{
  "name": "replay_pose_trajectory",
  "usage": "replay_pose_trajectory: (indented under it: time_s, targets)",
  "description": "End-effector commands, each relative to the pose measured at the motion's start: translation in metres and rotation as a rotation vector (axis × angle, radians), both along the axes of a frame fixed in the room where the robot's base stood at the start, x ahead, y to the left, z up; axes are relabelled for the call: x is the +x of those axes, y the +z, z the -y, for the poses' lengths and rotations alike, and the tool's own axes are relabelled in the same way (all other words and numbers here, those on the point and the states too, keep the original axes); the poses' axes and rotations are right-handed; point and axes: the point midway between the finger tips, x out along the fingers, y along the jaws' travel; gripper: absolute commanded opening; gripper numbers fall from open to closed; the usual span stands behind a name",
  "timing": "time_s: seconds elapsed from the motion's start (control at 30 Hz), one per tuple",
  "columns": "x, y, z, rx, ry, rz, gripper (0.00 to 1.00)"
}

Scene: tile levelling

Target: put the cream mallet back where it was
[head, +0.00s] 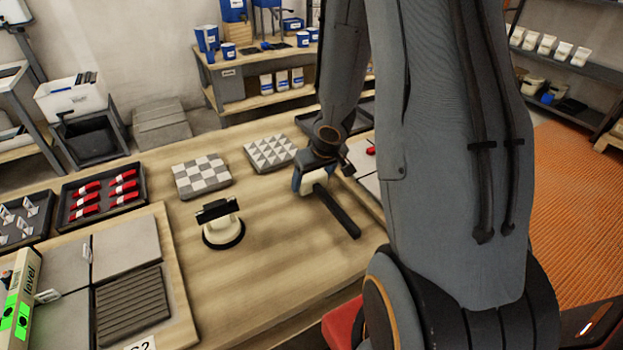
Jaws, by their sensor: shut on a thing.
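My gripper (312,183) is in the middle of the head view, shut on the cream mallet (338,213). The mallet's cream head is at the jaws and partly hidden by them. Its dark handle slants down to the right over the bare wooden table (270,262). I cannot tell whether the mallet touches the table.
A cream and black suction lifter (222,232) stands left of the mallet. Two patterned tiles (201,176) (270,153) lie behind it. A tray of red clips (66,208) and a board with grey tiles and a green level (17,305) are at left. The table's front middle is clear.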

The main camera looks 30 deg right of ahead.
Motion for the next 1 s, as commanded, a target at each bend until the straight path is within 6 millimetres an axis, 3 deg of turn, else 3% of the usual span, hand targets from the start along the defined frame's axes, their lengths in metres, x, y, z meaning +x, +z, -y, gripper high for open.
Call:
replay_pose_trajectory:
  time_s: [0.37, 0.4, 0.5, 0.83, 1.0]
  targets:
    - [0.001, -0.006, 0.000, 0.000, 0.001, 0.002, 0.28]
    - [0.001, -0.006, 0.000, 0.000, 0.001, 0.002, 0.75]
    - [0.000, -0.006, 0.000, 0.000, 0.001, 0.001, 0.92]
    - [-0.001, -0.005, 0.000, 0.000, 0.001, -0.001, 0.92]
    - [-0.006, 0.011, 0.001, -0.001, 0.000, 0.001, 0.92]
